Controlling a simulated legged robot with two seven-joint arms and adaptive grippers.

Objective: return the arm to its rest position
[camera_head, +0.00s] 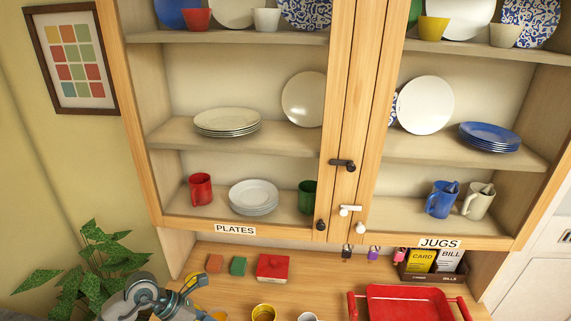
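My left arm comes in at the bottom left, in front of the counter. Its grey-blue gripper (187,289) is low in the picture, left of the red box and below the cupboard. It is small and partly cut off by the bottom edge, so I cannot tell whether its fingers are open or shut. I see nothing clearly held in it. My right arm and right gripper are not in view.
A wooden cupboard with plates and mugs stands above the counter (228,292). On the counter are a red box (273,268), a green block (238,266), a yellow cup (264,313) and a red tray (409,291). A leafy plant (88,265) is near my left arm.

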